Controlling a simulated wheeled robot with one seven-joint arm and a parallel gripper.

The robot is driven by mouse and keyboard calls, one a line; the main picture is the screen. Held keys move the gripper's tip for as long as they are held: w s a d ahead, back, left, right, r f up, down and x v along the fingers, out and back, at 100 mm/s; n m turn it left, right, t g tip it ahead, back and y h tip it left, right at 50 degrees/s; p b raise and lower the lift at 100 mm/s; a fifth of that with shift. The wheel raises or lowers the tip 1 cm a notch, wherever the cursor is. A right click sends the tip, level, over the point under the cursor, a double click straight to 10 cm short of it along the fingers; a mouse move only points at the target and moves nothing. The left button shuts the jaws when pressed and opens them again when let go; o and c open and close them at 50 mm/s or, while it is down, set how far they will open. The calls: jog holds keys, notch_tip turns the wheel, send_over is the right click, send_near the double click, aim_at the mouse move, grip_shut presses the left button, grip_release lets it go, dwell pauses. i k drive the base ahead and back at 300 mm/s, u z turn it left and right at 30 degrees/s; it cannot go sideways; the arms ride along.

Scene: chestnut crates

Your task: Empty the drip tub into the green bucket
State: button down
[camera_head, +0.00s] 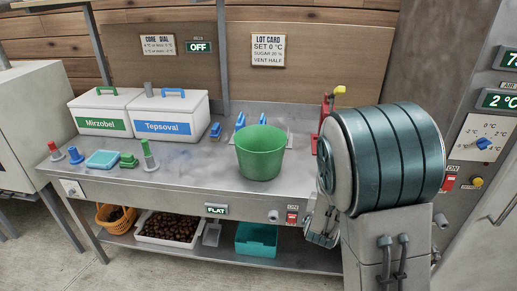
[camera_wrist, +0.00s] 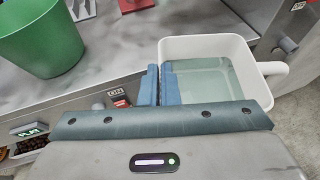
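The white drip tub (camera_wrist: 204,44) is in the wrist view, with a handle on its right side and pale greenish liquid inside. My gripper (camera_wrist: 161,85) has its two blue fingers close together at the tub's left wall, one outside and one inside, shut on that wall. The tub looks level and is by the bench's front edge. The green bucket (camera_head: 260,155) stands upright on the bench in the head view and at the top left of the wrist view (camera_wrist: 45,35). Its inside bottom is hidden. I cannot make out the tub in the head view.
Two white lidded boxes (camera_head: 170,112) stand at the back left of the steel bench (camera_head: 215,180). A red stand (camera_head: 325,120) is right of the bucket. Several small coloured pieces and a light blue tray (camera_head: 103,160) lie at left. Chestnuts fill a white crate (camera_head: 140,237) below.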

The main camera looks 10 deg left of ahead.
aim_at(260, 149)
jog(key=k, duration=0.3)
jog(key=u, duration=1.8)
jog(key=i, duration=1.3)
jog(key=z, duration=2.2)
